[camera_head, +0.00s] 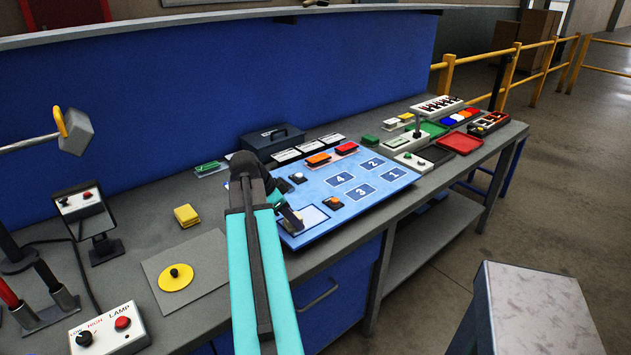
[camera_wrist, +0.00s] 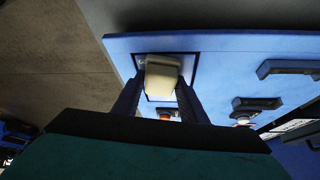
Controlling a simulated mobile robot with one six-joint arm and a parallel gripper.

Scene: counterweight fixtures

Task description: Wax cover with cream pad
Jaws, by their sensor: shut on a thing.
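My gripper (camera_wrist: 161,97) is shut on a cream pad (camera_wrist: 162,76) in the wrist view. The pad sits between the two dark fingers, over a pale square panel with a dark outline on the blue board (camera_wrist: 225,52). The fingers partly hide the pad there. I cannot tell whether the pad touches the panel. No thing is clearly marked as the cover.
The board carries numbered squares, an orange-topped block (camera_head: 333,202) and dark holders. Left of my arm are a yellow block (camera_head: 186,215), a yellow disc (camera_head: 175,277) on a grey plate and a lamp control box (camera_head: 110,332). A black case (camera_head: 272,140) stands behind; trays lie right.

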